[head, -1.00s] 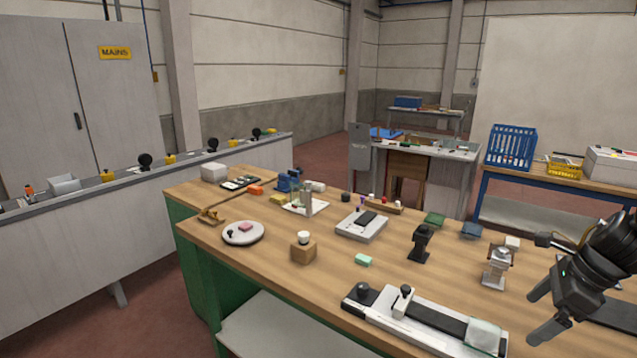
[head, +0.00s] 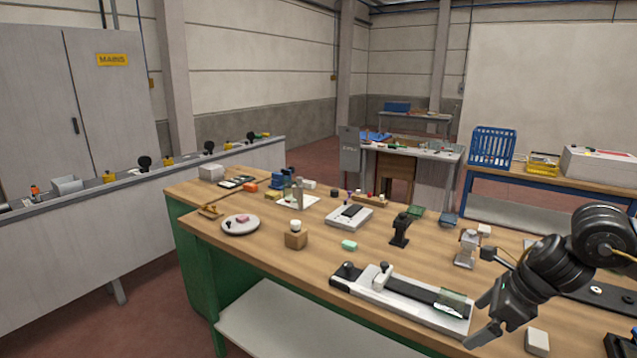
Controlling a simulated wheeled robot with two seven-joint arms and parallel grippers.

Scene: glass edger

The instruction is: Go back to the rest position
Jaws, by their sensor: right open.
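My right gripper (head: 482,325) is at the lower right in the head view, open and empty. Its fingers point down and left, over the right end of the long white-and-black slide fixture (head: 405,303). A clear glass piece (head: 452,299) lies on that right end, close to the fingers. I cannot tell whether the fingers touch anything. My left gripper is not in view.
A white block (head: 536,341) lies right of the gripper. A blue crate (head: 492,146) stands behind.

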